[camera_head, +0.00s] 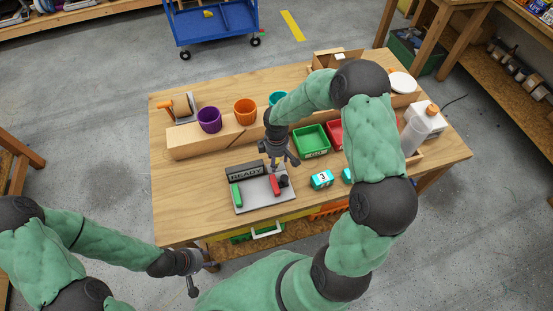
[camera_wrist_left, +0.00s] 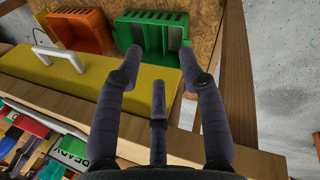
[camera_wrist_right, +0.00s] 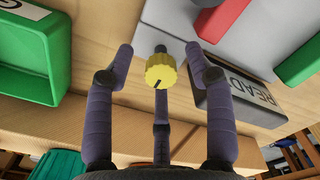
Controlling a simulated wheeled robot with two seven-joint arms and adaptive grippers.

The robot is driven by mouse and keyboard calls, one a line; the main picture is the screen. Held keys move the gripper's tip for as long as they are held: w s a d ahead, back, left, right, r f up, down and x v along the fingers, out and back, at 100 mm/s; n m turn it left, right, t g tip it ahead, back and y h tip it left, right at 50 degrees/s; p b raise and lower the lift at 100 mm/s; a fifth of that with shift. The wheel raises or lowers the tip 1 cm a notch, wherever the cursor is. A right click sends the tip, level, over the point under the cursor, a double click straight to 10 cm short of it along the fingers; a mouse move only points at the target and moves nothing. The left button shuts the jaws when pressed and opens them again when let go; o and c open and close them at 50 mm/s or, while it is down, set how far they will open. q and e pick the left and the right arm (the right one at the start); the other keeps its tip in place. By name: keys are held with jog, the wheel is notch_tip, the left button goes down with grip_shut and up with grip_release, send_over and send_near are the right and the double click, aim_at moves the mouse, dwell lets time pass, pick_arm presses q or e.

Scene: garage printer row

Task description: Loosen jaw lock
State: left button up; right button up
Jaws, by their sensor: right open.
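The jaw fixture (camera_head: 250,203) is a grey plate on the table, with a dark READY block (camera_head: 246,173), a green bar (camera_head: 236,195) and a red bar (camera_head: 275,184). In the right wrist view a yellow ribbed knob (camera_wrist_right: 160,70) with a black mark stands at the grey plate (camera_wrist_right: 178,38). My right gripper (camera_head: 277,163) is over the fixture, pointing down. Its open fingers (camera_wrist_right: 160,48) show on either side of the knob; contact is not visible. My left gripper (camera_head: 203,268) is low at the table's front left, its fingers spread and empty in the left wrist view (camera_wrist_left: 162,55).
A yellow drawer with a white handle (camera_head: 267,233) is under the table's front edge, close to my left gripper. Purple (camera_head: 209,120) and orange (camera_head: 245,111) cups stand on a wooden riser. Green (camera_head: 311,140) and red trays and turquoise blocks (camera_head: 321,179) lie right of the fixture.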

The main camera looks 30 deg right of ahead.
jog(key=shift+w+r, duration=0.1)
notch_tip(320, 180, up, 12)
dwell(0.5)
dwell(0.5)
